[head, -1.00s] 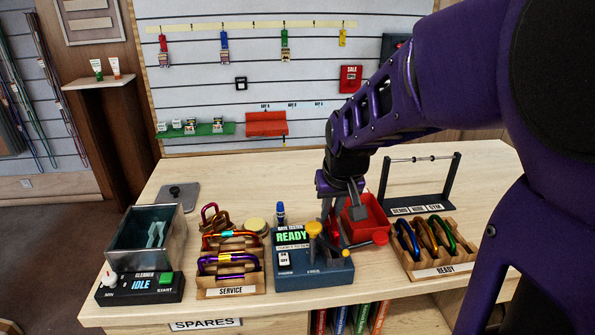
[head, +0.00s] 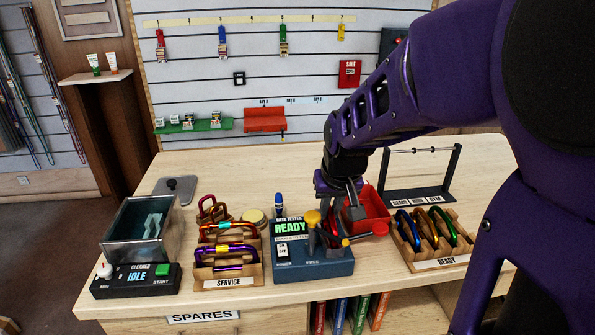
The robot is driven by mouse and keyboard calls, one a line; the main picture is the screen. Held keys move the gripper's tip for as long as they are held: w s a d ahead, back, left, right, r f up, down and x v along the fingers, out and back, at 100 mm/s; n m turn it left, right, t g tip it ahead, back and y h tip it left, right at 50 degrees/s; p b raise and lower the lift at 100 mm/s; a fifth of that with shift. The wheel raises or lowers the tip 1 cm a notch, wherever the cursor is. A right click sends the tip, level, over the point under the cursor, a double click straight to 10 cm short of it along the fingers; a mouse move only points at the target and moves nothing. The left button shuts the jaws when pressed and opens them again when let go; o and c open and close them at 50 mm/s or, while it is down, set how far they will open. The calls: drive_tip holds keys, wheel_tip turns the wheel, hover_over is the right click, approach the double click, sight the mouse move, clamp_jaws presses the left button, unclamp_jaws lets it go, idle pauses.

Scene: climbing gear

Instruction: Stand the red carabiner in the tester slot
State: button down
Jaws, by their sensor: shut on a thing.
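The blue tester (head: 318,264) stands near the front of the table, its screen reading READY. A yellow knob (head: 313,217) and a lever with a red end (head: 364,236) show at its top right. My gripper (head: 333,232) points down over the tester's right part, jaws shut. The red carabiner (head: 331,241) shows only as a thin reddish curve at the fingertips, mostly hidden by the fingers. I cannot tell whether its lower end is in the slot or just above it; the slot itself is hidden.
Left of the tester, the SERVICE rack (head: 228,281) holds carabiners, including an orange and a purple one. Further left is the cleaner (head: 137,282). A red bin (head: 372,215) stands close behind my gripper. The READY rack (head: 441,262) and a dark bar stand (head: 419,194) are right.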

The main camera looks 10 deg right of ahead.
drive_tip(key=shift+f+b, duration=0.35)
drive_tip(key=shift+f, duration=0.15)
drive_tip(key=c, duration=0.8)
unclamp_jaws()
